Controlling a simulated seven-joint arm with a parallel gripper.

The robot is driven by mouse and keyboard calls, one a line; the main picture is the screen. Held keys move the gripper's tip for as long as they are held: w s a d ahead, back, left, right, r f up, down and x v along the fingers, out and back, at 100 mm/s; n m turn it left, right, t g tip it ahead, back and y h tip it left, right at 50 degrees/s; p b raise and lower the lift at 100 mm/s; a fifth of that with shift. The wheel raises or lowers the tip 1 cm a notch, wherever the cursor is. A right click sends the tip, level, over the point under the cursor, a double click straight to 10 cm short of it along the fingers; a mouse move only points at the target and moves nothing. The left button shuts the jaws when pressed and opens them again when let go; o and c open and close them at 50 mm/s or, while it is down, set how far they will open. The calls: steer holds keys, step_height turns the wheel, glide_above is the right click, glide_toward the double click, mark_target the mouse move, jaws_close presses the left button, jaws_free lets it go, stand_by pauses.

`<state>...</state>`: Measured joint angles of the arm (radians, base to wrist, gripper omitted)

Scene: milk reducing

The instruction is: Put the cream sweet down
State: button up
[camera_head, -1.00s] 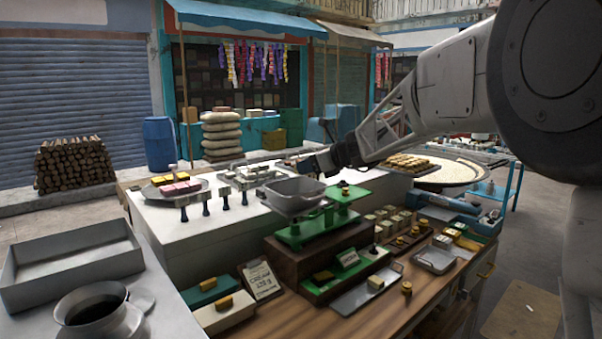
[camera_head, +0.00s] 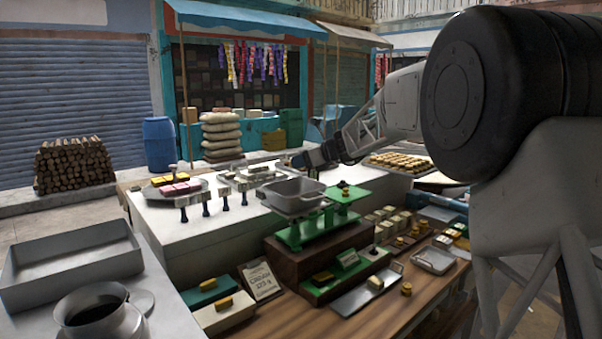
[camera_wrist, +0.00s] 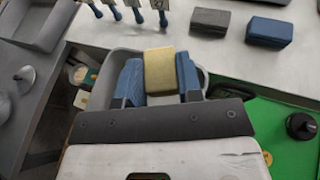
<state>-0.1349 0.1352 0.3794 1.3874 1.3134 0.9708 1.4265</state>
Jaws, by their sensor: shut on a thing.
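The cream sweet (camera_wrist: 160,72) is a pale yellow block held between the two blue fingers of my gripper (camera_wrist: 160,82). In the wrist view it shows over the grey scale pan (camera_wrist: 104,82), whose rim appears on both sides of the fingers. I cannot tell how high the sweet is above the pan floor. In the head view my gripper (camera_head: 288,162) is small and lies just behind the grey pan (camera_head: 293,207); the sweet cannot be made out there.
The green scale (camera_head: 300,237) stands on a brown box, with a dark weight on its green plate (camera_head: 347,195). A round tray (camera_head: 196,192) of pink and yellow sweets and metal stands are on the white counter behind. Several sweets and trays cover the wooden counter.

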steer(key=shift+f, duration=0.1)
steer(key=shift+f, duration=1.65)
steer(key=shift+f, duration=0.6)
steer(key=o, duration=0.9)
steer(key=shift+d+r, duration=0.1)
steer(key=shift+r, duration=0.6)
steer(key=v, duration=1.1)
steer(key=shift+s+d+r, duration=0.15)
steer(key=shift+d+r, duration=0.05)
steer(key=shift+d, duration=0.15)
